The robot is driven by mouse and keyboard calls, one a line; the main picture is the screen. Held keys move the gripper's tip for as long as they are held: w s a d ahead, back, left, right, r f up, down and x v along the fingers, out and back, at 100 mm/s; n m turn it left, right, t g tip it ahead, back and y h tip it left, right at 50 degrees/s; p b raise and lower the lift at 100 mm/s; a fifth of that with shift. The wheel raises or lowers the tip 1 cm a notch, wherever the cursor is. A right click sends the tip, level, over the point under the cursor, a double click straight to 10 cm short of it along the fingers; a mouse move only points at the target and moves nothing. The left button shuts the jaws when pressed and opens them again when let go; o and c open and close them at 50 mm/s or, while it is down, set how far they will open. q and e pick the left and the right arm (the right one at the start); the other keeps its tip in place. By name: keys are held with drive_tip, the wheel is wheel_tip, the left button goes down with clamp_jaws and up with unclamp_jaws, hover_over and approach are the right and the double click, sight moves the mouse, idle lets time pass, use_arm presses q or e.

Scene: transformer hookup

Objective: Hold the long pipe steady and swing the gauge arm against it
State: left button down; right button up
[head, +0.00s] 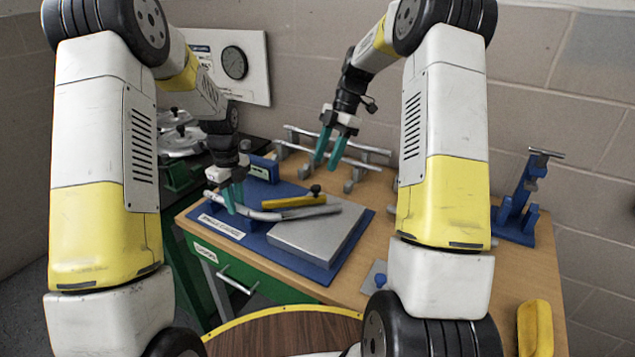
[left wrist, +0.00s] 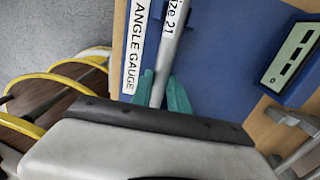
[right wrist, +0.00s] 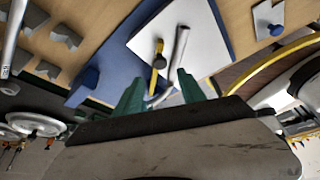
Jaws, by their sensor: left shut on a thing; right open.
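The long pipe (head: 318,212), grey and bent, lies across the angle gauge's grey plate (head: 300,240), and its left end sticks out past the plate. The yellow gauge arm (head: 290,201) with a black knob sits just behind the pipe; a narrow gap seems to show in the right wrist view (right wrist: 158,62). My left gripper (head: 234,206) is shut on the pipe's left part. In the left wrist view the pipe (left wrist: 168,50) runs between the teal fingers, printed "size 21". My right gripper (head: 331,150) is open and empty, raised behind the gauge, apart from the arm.
The gauge's blue base (head: 352,250) carries a small display (head: 262,168). A rack with grey pipes (head: 365,150) stands behind, under my right gripper. A blue stand (head: 517,205) is at the right, a yellow object (head: 535,328) at the front right.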

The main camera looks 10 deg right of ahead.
sight(316, 187)
drive_tip(key=x, duration=0.8)
drive_tip(key=shift+d, duration=0.1)
drive_tip(key=shift+c, duration=0.5)
clamp_jaws()
drive_tip(key=shift+s+r, duration=0.1)
idle(0.6)
